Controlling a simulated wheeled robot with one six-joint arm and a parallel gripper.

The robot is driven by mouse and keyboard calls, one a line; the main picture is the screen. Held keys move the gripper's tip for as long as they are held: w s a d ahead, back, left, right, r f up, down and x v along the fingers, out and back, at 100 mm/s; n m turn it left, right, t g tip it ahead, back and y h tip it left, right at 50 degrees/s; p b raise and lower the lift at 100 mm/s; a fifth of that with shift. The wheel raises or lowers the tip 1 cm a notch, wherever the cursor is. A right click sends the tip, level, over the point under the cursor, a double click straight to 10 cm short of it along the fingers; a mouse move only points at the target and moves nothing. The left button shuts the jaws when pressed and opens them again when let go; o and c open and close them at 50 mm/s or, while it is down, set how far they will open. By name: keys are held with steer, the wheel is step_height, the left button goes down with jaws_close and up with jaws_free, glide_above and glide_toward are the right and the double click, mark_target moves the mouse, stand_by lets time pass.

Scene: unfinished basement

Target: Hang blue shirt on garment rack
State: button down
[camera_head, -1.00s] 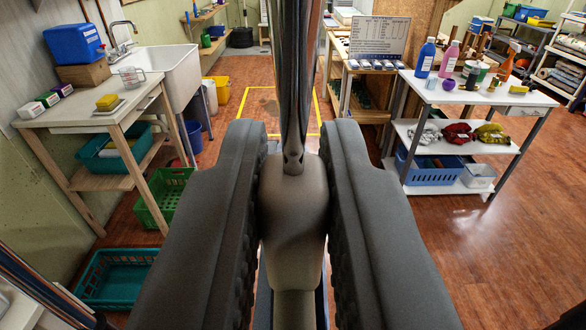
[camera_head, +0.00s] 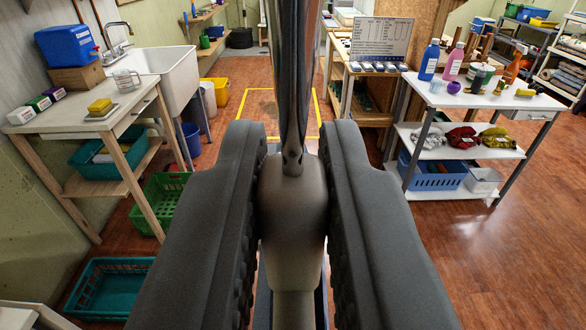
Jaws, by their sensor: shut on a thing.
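My gripper (camera_head: 298,135) fills the middle of the view, its two dark grey padded fingers to either side. It is shut on a smooth grey-beige piece (camera_head: 293,215) with a shiny dark metal rod (camera_head: 297,90) rising from its top. This looks like the neck and hook of a clothes hanger. The rod runs up out of the top of the picture. The rest of the held thing is hidden behind the fingers or out of view. No blue shirt cloth can be made out. No garment rack can be recognised.
A wooden table (camera_head: 75,122) and white sink (camera_head: 165,75) stand at left. Teal (camera_head: 100,285) and green (camera_head: 150,215) crates are on the floor. A white shelved table (camera_head: 470,98) with bottles stands at right. Yellow tape (camera_head: 232,118) marks open floor ahead. Floor at lower right is clear.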

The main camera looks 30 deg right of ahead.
steer(key=shift+f, duration=1.35)
steer(key=c, duration=1.3)
jaws_free()
steer(key=shift+f, duration=0.1)
steer(key=shift+s, duration=0.15)
steer(key=v, duration=1.7)
steer(key=shift+s+a, duration=0.1)
steer(key=s+a+f+n+y, duration=0.2)
steer(key=a+f, duration=0.3)
steer(key=a, duration=0.6)
steer(key=s+a+f+n+t+y, duration=0.1)
steer(key=s+a+f+y, duration=0.3)
steer(key=a, duration=0.7)
steer(key=s+a+f+n+t+y, duration=0.1)
steer(key=s+a+f+n+y, duration=0.2)
steer(key=a+f, duration=0.4)
steer(key=a, duration=0.4)
steer(key=shift+s+y, duration=0.3)
steer(key=shift+s, duration=0.1)
